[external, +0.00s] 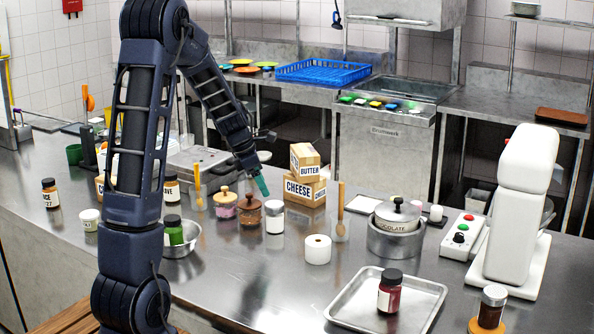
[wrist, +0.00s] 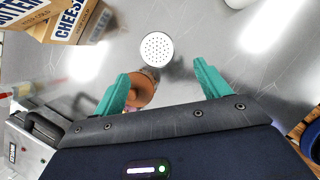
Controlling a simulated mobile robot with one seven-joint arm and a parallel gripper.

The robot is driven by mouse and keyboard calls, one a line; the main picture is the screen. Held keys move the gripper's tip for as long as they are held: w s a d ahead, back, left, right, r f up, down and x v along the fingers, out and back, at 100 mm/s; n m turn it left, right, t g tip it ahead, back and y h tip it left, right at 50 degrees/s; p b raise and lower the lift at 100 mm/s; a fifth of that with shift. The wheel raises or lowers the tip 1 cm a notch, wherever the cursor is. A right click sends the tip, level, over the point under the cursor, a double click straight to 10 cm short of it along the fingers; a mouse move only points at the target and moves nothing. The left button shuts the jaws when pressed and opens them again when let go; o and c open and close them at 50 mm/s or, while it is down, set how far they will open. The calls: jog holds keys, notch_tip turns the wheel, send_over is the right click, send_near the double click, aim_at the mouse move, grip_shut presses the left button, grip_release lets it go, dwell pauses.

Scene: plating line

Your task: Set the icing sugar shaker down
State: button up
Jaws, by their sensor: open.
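The icing sugar shaker (external: 275,217) is a clear jar of white powder with a pale lid. It stands upright on the steel counter, in the middle of the external view. In the wrist view its round, perforated white top (wrist: 157,48) shows just ahead of the fingertips, between their lines. My gripper (external: 262,186) is above and slightly left of the shaker, its green fingers pointing down. In the wrist view the fingers of my gripper (wrist: 160,76) are spread apart with nothing held between them.
A jar with brown contents (external: 250,212) stands close on the left of the shaker. Cheese and butter boxes (external: 305,190) are stacked behind it. The counter in front is mostly clear; a metal tray (external: 345,312) lies at front right.

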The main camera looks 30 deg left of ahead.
jog(key=s+d+r+m+y, duration=0.1)
jog(key=s+d+r+m, duration=0.3)
jog(key=s+r+m, duration=0.4)
jog(key=s+d+r+m, duration=0.4)
jog(key=s+r+m, duration=0.2)
jog(key=s, duration=0.4)
jog(key=s+d+r+m+t+y, duration=0.1)
jog(key=s+d+m+y, duration=0.1)
jog(key=s+m, duration=1)
jog(key=s, duration=0.6)
jog(key=shift+r+m, duration=0.3)
jog(key=shift+r, duration=0.05)
